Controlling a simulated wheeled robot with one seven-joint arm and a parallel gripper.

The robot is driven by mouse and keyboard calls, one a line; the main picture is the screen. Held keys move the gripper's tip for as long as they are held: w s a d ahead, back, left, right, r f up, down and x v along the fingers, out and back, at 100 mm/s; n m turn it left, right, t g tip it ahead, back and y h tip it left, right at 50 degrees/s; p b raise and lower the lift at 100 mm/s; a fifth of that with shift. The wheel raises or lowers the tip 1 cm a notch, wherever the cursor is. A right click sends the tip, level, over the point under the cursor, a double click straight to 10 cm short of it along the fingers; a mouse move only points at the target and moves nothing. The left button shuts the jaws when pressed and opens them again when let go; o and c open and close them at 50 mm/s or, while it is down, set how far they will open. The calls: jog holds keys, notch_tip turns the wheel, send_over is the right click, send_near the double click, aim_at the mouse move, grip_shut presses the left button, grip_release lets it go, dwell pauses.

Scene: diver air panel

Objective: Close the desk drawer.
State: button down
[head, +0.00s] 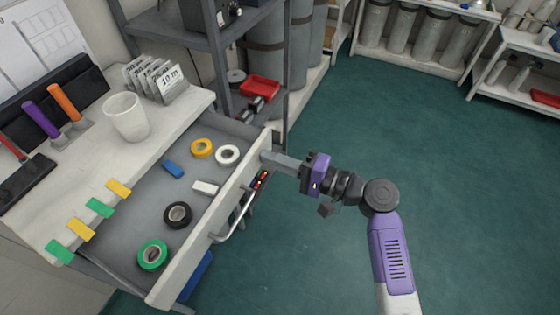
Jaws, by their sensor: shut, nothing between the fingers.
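The desk drawer (213,228) stands pulled out from under the white desk top (70,186). Its grey inside shows rolls of tape and small blocks. A metal bar handle (238,221) runs along its outer front. My gripper (271,157) is shut and empty. Its fingers point left at the far end of the drawer front, close to its upper edge. I cannot tell whether they touch it.
A white cup (126,117) and number cards (157,80) stand on the desk. A grey shelf rack (232,52) with a red tray (259,89) stands beyond the drawer's far end. The green floor (440,150) to the right is clear.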

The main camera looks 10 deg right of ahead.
aim_at(206, 139)
jog(key=b+x, duration=0.5)
jog(key=x, duration=1.3)
jog(key=shift+w+a, duration=0.1)
jog(key=shift+w, duration=0.05)
jog(key=shift+w+a+r+b, duration=0.15)
jog(key=shift+a+r+b, duration=0.05)
jog(key=shift+b, duration=0.1)
jog(key=shift+a, duration=0.15)
